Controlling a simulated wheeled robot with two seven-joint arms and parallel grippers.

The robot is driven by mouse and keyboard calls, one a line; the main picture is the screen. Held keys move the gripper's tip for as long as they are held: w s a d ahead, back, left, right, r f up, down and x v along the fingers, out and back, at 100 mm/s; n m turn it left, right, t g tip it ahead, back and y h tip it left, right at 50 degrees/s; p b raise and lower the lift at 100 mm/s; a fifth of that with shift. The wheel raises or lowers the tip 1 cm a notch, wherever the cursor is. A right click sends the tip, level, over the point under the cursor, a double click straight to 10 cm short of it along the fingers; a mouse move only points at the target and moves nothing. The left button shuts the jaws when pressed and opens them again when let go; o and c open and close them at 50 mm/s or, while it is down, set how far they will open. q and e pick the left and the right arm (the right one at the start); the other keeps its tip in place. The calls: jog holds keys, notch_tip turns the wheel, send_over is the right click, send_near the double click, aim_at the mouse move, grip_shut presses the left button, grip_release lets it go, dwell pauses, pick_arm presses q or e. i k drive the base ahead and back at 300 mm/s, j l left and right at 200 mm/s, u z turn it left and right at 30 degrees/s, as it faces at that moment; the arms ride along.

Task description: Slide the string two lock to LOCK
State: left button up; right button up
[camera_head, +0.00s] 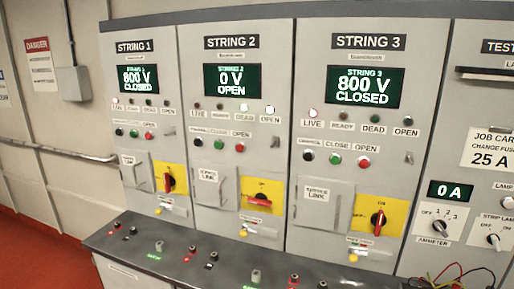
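The string two panel (236,60) is in the middle of the head view. Its display (232,80) reads 0 V OPEN. Its red rotary handle (258,203) lies roughly level on a yellow plate (252,186). Below the plate is a small lock strip (257,222) with a tiny label and a yellow part; its lettering and slide position are too small to tell. A yellow piece (243,233) hangs just below left of it. Neither of my grippers is in view.
String one (134,58) and string three (364,58) panels read 800 V CLOSED, with upright red handles. A dark bench ledge (219,269) with several terminals juts out below the panels. Loose wires (455,275) lie at the lower right.

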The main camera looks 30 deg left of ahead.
aim_at(243, 233)
jog(key=i+j+u, duration=0.25)
jog(key=j, duration=0.25)
jog(key=i+j+u, duration=0.25)
jog(key=i+j, duration=0.15)
